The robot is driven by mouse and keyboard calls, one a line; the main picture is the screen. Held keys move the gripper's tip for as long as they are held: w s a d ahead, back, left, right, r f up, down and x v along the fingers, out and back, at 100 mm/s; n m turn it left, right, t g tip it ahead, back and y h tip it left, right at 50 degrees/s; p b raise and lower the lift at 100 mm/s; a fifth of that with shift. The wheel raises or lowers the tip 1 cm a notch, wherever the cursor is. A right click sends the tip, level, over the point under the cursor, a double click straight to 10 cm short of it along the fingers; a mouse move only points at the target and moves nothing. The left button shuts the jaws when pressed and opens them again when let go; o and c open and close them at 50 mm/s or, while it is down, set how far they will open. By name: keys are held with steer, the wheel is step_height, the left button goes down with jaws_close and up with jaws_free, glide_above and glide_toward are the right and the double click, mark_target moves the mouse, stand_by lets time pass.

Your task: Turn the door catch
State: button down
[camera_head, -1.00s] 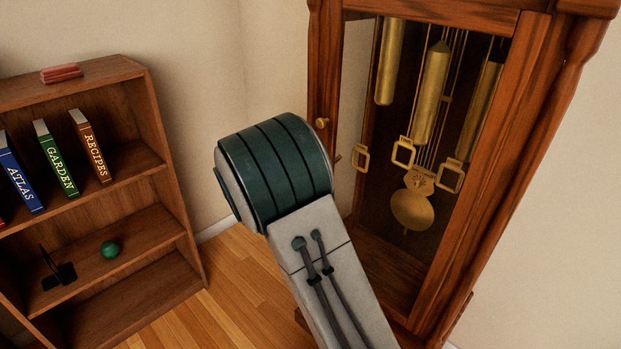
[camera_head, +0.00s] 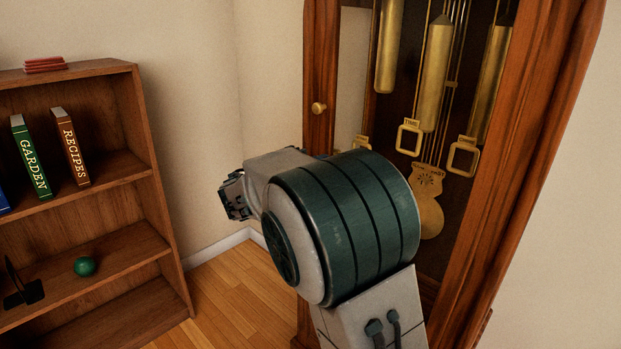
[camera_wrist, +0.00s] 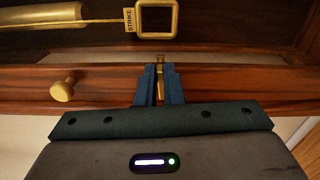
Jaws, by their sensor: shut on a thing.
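The tall wooden clock case (camera_head: 318,70) has a glazed door with brass weights and a pendulum behind it. The brass door catch (camera_wrist: 160,62) shows in the wrist view, upright in the picture at the door frame. My gripper (camera_wrist: 160,84) has its two blue fingers closed around the catch, one on each side. Part of the catch is hidden between the fingers.
Weights with square brass rings hang inside, one ring marked STRIKE (camera_wrist: 156,18). A wooden bookshelf (camera_head: 120,110) with books and a green ball (camera_head: 84,266) stands at the left. Bare floor (camera_head: 222,300) lies between shelf and clock.

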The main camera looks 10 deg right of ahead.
steer(key=shift+w+a+r+m+b, duration=0.1)
steer(key=shift+a+m+b, duration=0.05)
steer(key=shift+m+b, duration=0.45)
steer(key=shift+r, duration=0.1)
steer(key=c, duration=1.6)
jaws_free()
steer(key=shift+a, duration=0.1)
steer(key=shift+o, duration=0.2)
steer(key=p+v, duration=0.3)
steer(key=v, duration=1)
steer(key=shift+s+a, duration=0.25)
steer(key=shift+a, duration=0.05)
